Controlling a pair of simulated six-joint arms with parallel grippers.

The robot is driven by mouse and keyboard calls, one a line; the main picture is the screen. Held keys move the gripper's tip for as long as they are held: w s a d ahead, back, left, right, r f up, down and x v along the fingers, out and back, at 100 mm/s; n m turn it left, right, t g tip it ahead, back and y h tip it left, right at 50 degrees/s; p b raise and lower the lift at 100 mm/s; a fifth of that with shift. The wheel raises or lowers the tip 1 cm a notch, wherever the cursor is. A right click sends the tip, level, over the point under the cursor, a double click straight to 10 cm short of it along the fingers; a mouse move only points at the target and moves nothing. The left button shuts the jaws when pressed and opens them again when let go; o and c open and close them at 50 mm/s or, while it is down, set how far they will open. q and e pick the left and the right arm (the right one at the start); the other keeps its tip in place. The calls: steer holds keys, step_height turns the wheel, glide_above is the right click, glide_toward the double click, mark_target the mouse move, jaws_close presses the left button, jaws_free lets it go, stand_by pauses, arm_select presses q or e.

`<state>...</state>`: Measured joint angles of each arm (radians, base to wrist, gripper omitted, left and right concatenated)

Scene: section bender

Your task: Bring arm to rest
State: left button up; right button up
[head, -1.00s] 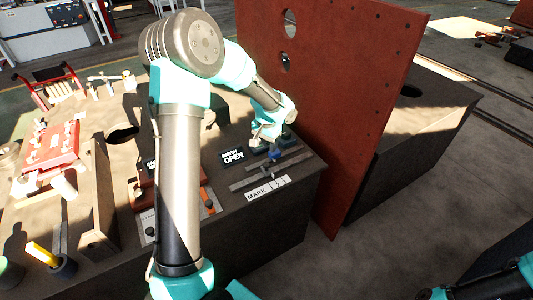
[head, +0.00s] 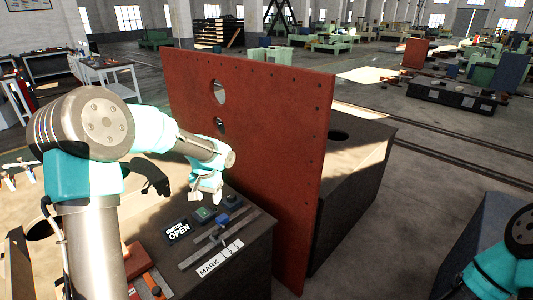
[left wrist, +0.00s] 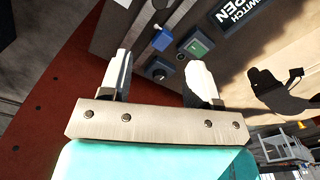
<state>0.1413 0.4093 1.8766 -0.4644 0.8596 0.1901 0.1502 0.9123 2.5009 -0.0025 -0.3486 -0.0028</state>
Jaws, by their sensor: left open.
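My left gripper (head: 206,196) hangs above the bench top in front of the red plate. Its two pale fingers stand apart with nothing between them in the left wrist view (left wrist: 160,82). A small panel with a green button (head: 204,214) and a blue switch (head: 222,219) lies below the gripper. The same blue switch (left wrist: 162,40) and green button (left wrist: 196,47) show beyond the fingertips in the wrist view. A black "SWITCH OPEN" label (head: 177,231) lies beside them. My right arm shows at the lower right edge, and its gripper is out of the frame.
The tall red plate (head: 255,130) stands upright close to the right of the left gripper. A dark block (head: 350,210) stands behind it. A slotted rail and a "MARK" label (head: 220,258) lie at the bench's front edge. Open floor lies right of the plate.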

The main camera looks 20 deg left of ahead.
arm_select(q)
steer(key=s+d+f+h, duration=0.25)
steer(key=d+f, duration=0.55)
steer(key=f, duration=0.4)
steer(key=s+d+f, duration=0.5)
steer(key=s+f, duration=0.4)
steer(key=s+d+f+n+h, duration=0.1)
steer(key=s+d+f, duration=0.5)
steer(key=s+f, duration=0.2)
steer(key=shift+s+d+f+n+t, duration=0.2)
steer(key=shift+s+f+n+t, duration=0.15)
steer(key=shift+f, duration=0.2)
steer(key=shift+s, duration=0.1)
